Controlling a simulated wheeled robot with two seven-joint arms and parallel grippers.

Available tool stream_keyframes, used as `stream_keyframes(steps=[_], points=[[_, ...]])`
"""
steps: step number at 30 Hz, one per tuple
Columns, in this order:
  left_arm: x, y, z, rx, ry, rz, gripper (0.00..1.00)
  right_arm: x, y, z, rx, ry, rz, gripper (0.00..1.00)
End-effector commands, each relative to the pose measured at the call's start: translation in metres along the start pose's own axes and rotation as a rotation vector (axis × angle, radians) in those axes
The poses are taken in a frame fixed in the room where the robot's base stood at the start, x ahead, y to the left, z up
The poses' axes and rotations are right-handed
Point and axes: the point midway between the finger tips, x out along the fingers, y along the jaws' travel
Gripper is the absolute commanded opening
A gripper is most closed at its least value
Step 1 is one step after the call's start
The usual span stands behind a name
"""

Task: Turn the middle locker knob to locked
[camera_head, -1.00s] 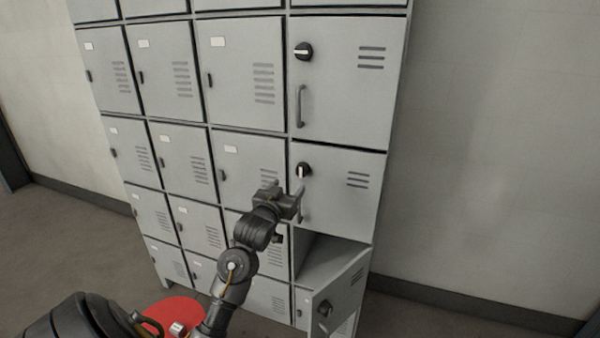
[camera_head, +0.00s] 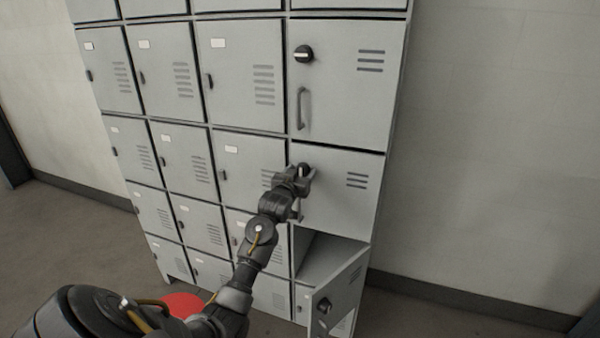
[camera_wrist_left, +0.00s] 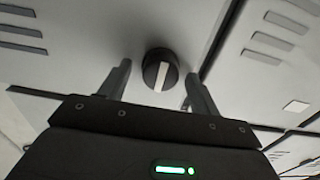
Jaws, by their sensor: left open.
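The middle locker knob (camera_wrist_left: 161,70) is a round black knob with a white bar across it. In the left wrist view it sits between and just beyond the two fingertips of my left gripper (camera_wrist_left: 160,82), which is open. The bar stands nearly upright in that view. In the head view the gripper (camera_head: 305,174) is in front of the middle locker door (camera_head: 345,205), and the knob (camera_head: 304,167) is mostly hidden behind it. The fingers do not visibly touch the knob. My right gripper is not in view.
The upper locker (camera_head: 345,95) has a similar knob (camera_head: 304,54) with a level white bar and a handle (camera_head: 304,108). Below, the lower locker door (camera_head: 338,290) hangs open, sticking out toward me. Smaller lockers (camera_head: 160,160) fill the left side. Bare wall lies to the right.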

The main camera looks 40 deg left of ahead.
Motion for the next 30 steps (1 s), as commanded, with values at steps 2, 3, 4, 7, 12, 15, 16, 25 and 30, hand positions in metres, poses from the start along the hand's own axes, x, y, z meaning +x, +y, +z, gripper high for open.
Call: stream_keyframes(steps=[2, 3, 4, 7, 12, 15, 16, 25, 30], points=[[0.000, 0.000, 0.000, 0.000, 0.000, 0.000, 0.63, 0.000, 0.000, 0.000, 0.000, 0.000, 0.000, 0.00], [0.000, 0.000, 0.000, 0.000, 0.000, 0.000, 0.63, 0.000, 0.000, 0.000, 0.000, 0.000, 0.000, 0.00], [0.000, 0.000, 0.000, 0.000, 0.000, 0.000, 0.63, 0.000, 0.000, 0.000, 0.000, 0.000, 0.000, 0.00], [0.000, 0.000, 0.000, 0.000, 0.000, 0.000, 0.51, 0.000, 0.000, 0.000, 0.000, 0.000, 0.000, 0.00], [0.000, 0.000, 0.000, 0.000, 0.000, 0.000, 0.29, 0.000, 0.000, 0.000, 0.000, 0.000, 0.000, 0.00], [0.000, 0.000, 0.000, 0.000, 0.000, 0.000, 0.19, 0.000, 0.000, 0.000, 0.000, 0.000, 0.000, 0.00], [0.000, 0.000, 0.000, -0.001, 0.000, 0.000, 0.19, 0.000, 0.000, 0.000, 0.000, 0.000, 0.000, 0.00], [0.000, -0.001, -0.002, -0.064, 0.001, -0.001, 0.19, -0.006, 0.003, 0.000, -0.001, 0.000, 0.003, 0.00], [0.000, -0.001, -0.003, -0.172, -0.001, 0.000, 0.19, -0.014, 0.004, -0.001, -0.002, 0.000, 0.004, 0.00]])
